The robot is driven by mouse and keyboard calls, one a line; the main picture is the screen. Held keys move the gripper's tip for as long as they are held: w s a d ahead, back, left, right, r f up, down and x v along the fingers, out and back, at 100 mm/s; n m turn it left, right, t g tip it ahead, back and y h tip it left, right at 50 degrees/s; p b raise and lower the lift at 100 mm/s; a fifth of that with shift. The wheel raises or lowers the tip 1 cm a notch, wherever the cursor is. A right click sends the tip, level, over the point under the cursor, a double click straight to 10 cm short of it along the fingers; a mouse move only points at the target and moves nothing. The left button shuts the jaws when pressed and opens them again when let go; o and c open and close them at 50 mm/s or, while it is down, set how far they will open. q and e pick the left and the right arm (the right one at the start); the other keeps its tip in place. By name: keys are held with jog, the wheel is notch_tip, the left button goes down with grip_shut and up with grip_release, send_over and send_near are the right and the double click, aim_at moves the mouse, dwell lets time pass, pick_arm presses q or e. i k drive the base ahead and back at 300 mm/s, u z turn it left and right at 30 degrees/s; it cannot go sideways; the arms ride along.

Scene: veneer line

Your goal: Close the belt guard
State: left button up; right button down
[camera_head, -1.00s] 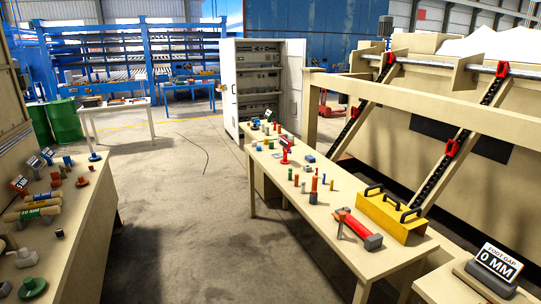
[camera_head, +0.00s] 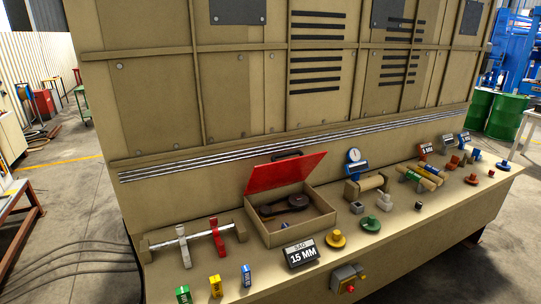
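The belt guard appears to be the tan open-topped box (camera_head: 305,233) on the bench in the middle of the head view. Its red lid (camera_head: 287,172) stands raised, leaning back from the rear edge, with a dark handle (camera_head: 287,154) at its top. Inside the box a dark belt around a pulley (camera_head: 290,203) shows, with a small blue-grey item in front of it. Neither of my grippers is in view.
A "SAG 15 MM" display (camera_head: 301,254) stands in front of the box. A rail with white and red clamps (camera_head: 220,240) lies left of it, small coloured blocks (camera_head: 215,285) in front. Knobs and rollers fill the right. Open floor (camera_head: 60,210) lies left.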

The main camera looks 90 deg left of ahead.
aim_at(274, 175)
jog(key=u, duration=3.3)
jog(key=i, duration=1.65)
